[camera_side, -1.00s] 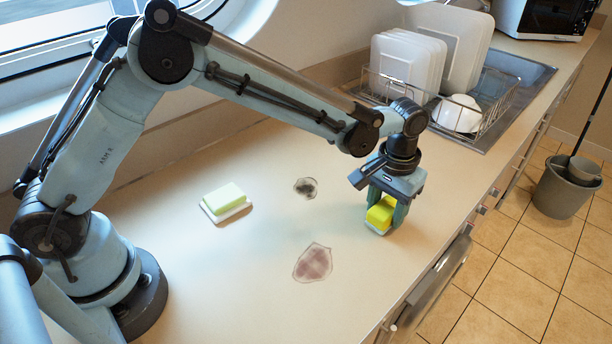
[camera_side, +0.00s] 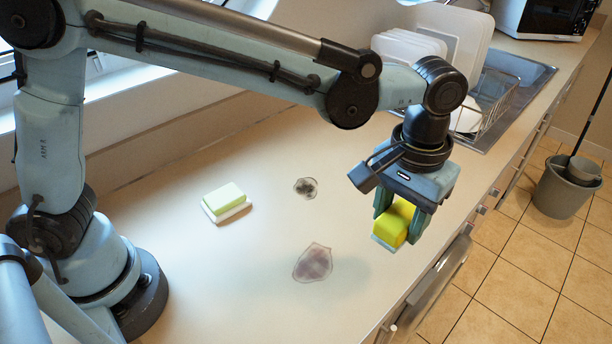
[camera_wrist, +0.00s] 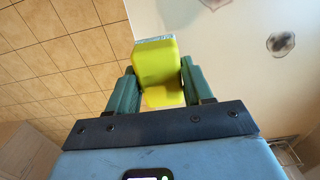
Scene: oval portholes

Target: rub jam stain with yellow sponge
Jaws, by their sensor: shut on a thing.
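My gripper (camera_side: 403,222) is shut on the yellow sponge (camera_side: 396,224) and holds it above the counter near its front edge. The sponge has a pale layer on its underside. In the wrist view the sponge (camera_wrist: 157,70) sits between the two green fingers. A reddish-purple stain (camera_side: 314,262), which looks like the jam stain, lies on the counter to the left of and below the sponge. A smaller dark grey stain (camera_side: 306,188) lies farther back. Both stains are uncovered.
A pale green sponge (camera_side: 224,199) with a white base lies on the counter at left. A dish rack (camera_side: 494,112) with white dishes stands at the back right by the sink. A grey bucket (camera_side: 566,188) stands on the tiled floor. The counter around the stains is clear.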

